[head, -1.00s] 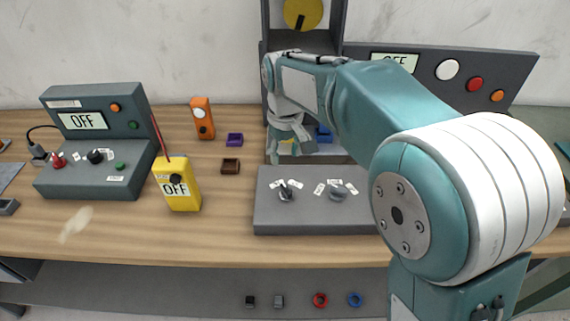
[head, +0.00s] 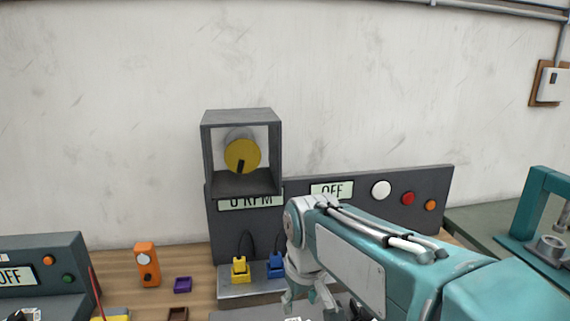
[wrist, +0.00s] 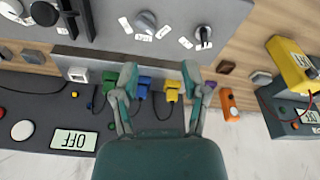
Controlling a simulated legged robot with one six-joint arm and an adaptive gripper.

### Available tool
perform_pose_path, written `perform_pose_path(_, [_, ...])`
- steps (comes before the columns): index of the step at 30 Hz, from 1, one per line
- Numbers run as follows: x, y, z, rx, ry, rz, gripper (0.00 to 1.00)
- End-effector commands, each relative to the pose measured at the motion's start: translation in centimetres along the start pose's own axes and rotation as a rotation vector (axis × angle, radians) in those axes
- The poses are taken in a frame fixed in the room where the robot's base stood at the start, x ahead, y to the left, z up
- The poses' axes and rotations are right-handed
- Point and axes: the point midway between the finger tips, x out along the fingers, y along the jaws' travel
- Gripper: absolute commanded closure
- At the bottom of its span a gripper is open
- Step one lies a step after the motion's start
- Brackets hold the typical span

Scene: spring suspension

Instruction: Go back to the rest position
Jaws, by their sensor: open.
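My gripper (head: 309,299) is in front of the spring machine in the head view, its fingers pointing down. In the wrist view my gripper (wrist: 160,75) is open, with two separated fingers and nothing held between them. Beyond the fingers are a blue plug (wrist: 143,86) and a yellow plug (wrist: 173,91), with a green plug (wrist: 109,80) to the left. In the head view the yellow plug (head: 240,269) and the blue plug (head: 276,265) stand on the machine's ledge, left of my gripper. My arm reaches in from the lower right.
The machine's box holds a yellow disc (head: 242,156) above a "0 RPM" display (head: 250,201). A panel with white (head: 381,190), red and orange buttons reads OFF. An orange device (head: 147,264) and a purple tray (head: 183,285) are at left. A teal press (head: 545,225) stands at far right.

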Motion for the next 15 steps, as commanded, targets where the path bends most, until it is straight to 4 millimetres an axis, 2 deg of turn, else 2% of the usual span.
perform_pose_path(1, [-0.8, 0.9, 1.6, 0.038, 0.027, 0.009, 0.43])
perform_pose_path(6, [-2.2, 3.0, 6.6, 0.154, 0.103, 0.039, 0.43])
perform_pose_path(15, [-2.4, 4.8, 15.3, 0.351, 0.237, 0.099, 0.43])
